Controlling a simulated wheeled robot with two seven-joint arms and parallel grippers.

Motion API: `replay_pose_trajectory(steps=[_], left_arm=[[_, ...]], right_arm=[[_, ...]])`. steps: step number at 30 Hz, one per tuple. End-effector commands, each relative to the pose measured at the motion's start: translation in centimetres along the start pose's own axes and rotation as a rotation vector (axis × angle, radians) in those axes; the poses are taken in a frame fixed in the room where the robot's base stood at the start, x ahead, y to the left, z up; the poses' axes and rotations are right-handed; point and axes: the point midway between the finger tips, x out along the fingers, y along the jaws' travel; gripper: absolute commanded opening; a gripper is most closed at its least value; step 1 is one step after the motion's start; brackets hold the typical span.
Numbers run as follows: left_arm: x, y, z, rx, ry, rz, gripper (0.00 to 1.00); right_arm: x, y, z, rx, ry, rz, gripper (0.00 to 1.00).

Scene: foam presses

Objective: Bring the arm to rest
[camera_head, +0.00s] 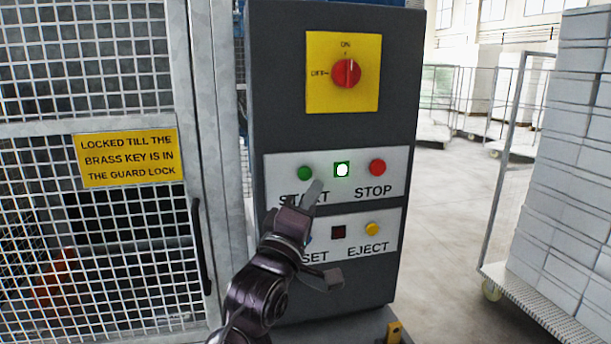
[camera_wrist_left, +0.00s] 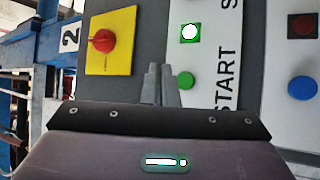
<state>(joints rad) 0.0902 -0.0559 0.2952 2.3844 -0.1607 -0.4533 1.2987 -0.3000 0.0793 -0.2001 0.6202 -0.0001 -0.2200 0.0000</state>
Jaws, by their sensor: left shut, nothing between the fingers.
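My left arm comes up from the bottom of the head view in front of the dark control cabinet (camera_head: 275,120). Its left gripper (camera_head: 314,190) is shut and empty, with its tips just below and right of the green START button (camera_head: 305,173). In the wrist view the closed fingertips (camera_wrist_left: 157,75) show beside the green button (camera_wrist_left: 186,82); I cannot tell whether they touch the panel. A square lamp (camera_head: 342,170) between START and STOP is lit white in a green frame. My right gripper is out of view.
The cabinet carries a red rotary switch (camera_head: 346,73), a red STOP button (camera_head: 377,167), a yellow EJECT button (camera_head: 372,229) and a blue button (camera_wrist_left: 302,88). A mesh guard door (camera_head: 188,60) stands at left, a loaded trolley (camera_head: 560,170) at right.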

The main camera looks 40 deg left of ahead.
Motion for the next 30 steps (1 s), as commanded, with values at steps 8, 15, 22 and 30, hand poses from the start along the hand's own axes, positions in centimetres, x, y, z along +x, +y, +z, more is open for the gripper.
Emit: replay_pose_trajectory(steps=[8, 15, 22, 30], left_arm=[[0.0, 0.0, 0.0, 0.0, 0.0, 0.0, 0.0], [0.0, 0.0, 0.0, 0.0, 0.0, 0.0, 0.0], [-0.2, -0.7, 0.5, 0.023, -0.014, -0.025, 0.0], [-6.5, -11.3, 8.4, 0.43, -0.354, -0.418, 0.0]], right_arm=[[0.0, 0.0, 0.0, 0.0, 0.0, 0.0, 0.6], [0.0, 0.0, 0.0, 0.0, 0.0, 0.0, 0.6], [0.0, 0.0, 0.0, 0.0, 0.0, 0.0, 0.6], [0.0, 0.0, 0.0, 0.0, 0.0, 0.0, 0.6]])
